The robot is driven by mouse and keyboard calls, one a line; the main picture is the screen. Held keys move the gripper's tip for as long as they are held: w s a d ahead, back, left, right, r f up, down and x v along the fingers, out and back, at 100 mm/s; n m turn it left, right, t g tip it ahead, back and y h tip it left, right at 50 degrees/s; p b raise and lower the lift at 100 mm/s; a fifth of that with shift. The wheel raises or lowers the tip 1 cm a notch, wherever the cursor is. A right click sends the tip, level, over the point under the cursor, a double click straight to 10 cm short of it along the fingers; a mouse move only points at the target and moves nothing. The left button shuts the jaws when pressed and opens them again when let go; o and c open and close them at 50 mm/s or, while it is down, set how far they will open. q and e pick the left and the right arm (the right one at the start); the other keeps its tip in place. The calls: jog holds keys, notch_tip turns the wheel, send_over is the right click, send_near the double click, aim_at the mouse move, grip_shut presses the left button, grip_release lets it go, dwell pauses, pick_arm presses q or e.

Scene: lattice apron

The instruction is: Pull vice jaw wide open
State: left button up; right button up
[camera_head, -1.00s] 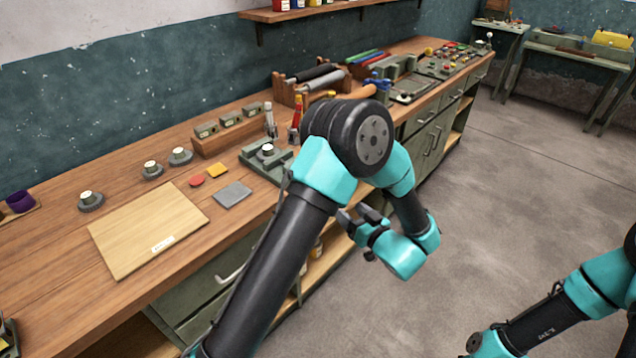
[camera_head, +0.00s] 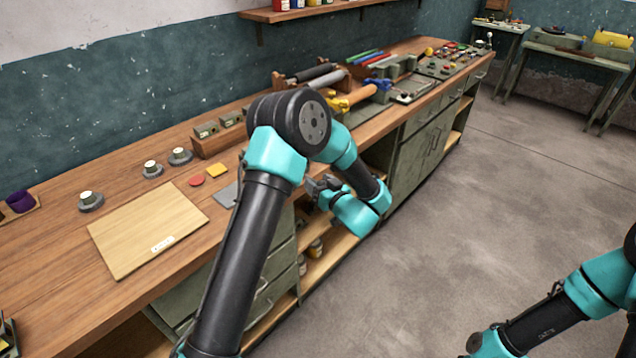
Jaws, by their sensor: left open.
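My left gripper (camera_head: 322,188) is at the front of the workbench (camera_head: 70,255), just off its front edge, small in the view. Its dark jaws are open and nothing shows between them. I cannot pick out the vice with certainty. A grey-green fixture with a round top, seen on the bench earlier, is now hidden behind my left arm. My right gripper is out of view; only part of the right arm shows at the lower right.
A wooden board (camera_head: 140,232), round knobs (camera_head: 180,157), a red disc (camera_head: 196,181) and a grey plate (camera_head: 226,194) lie on the bench. Farther along are a blue tool (camera_head: 379,82) and an orange roller (camera_head: 355,95). The floor (camera_head: 480,220) on the right is clear.

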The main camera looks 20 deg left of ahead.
pick_arm(q)
jog(key=shift+w+a, duration=0.15)
jog(key=shift+a, duration=0.1)
jog(key=shift+c, duration=0.3)
grip_shut()
jog(key=shift+d, duration=0.1)
